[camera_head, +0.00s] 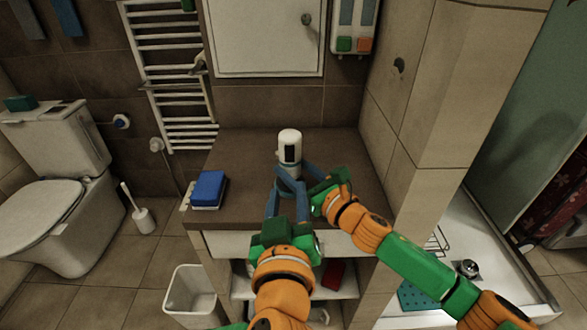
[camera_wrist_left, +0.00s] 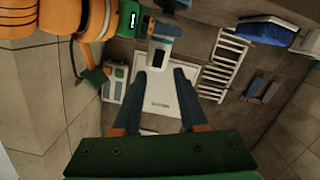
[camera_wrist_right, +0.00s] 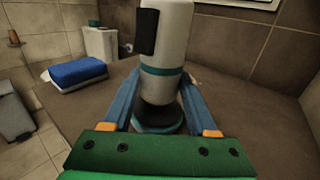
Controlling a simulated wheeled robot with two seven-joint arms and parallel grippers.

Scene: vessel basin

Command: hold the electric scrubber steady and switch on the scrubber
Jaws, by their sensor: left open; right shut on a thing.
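The electric scrubber (camera_head: 290,147) is a white upright cylinder with a black panel and a teal band. It stands on the brown counter. My right gripper (camera_head: 293,174) reaches in from the right and is shut on its lower body. In the right wrist view the scrubber (camera_wrist_right: 167,50) sits between the blue fingers (camera_wrist_right: 160,85), its teal base just above the counter or on it; I cannot tell which. My left gripper (camera_head: 286,190) is open and empty in front of the scrubber. In the left wrist view its fingers (camera_wrist_left: 160,72) point toward the scrubber (camera_wrist_left: 166,30), apart from it.
The brown counter (camera_head: 240,155) has a blue sponge-like block (camera_head: 208,188) at its left. A wall cabinet (camera_head: 265,38) is behind and a tiled pillar (camera_head: 460,80) stands at the right. A white bin (camera_head: 192,292) and a toilet (camera_head: 50,220) are at the left.

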